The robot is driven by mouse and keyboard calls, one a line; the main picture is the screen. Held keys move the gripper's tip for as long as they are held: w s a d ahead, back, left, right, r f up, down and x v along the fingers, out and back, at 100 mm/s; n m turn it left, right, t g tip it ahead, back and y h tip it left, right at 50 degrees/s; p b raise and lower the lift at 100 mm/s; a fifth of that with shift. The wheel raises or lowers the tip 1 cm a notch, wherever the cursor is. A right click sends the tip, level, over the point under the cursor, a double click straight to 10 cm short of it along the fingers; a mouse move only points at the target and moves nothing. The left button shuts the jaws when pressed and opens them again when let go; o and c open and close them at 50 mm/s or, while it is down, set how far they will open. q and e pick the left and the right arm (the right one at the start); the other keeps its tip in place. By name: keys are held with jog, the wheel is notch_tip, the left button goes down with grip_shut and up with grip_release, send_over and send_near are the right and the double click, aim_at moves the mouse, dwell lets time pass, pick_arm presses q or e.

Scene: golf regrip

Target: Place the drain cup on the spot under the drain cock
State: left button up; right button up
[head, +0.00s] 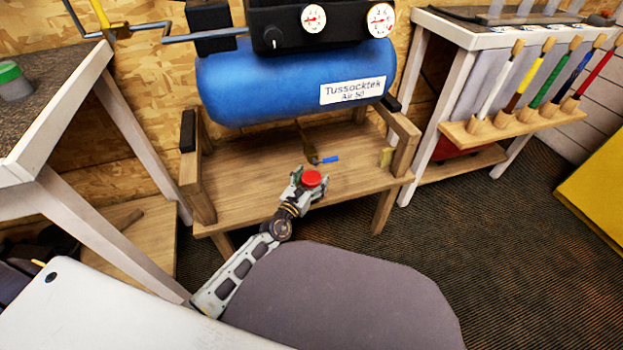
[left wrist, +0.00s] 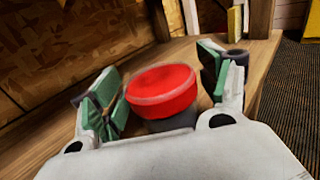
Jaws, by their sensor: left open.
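The drain cup, which I take to be the red round-topped thing (head: 312,178) with a dark lower part, is at the front of the low wooden bench (head: 245,197). My left gripper (head: 308,186) is open, with its fingers on either side of it. In the left wrist view, the red top (left wrist: 162,90) sits between the green-padded fingers (left wrist: 165,95), with gaps visible on both sides. My right gripper is not in view.
The blue compressor tank (head: 290,85) lies above the bench, limiting room from above at the back. Wooden posts (head: 195,175) stand at the bench's left end. A white-legged table (head: 60,150) is at left, a rack of coloured clubs (head: 520,120) at right.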

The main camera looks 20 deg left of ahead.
pick_arm(q)
jog(key=shift+r, duration=0.15)
jog(key=shift+s+a+p, duration=0.2)
jog(key=shift+s+p, duration=0.1)
jog(key=shift+s, duration=0.5)
jog(key=s+a+p, duration=0.1)
jog(key=s+a, duration=0.1)
jog(key=s, duration=0.8)
jog(key=shift+p, duration=0.35)
jog(key=shift+s, duration=0.1)
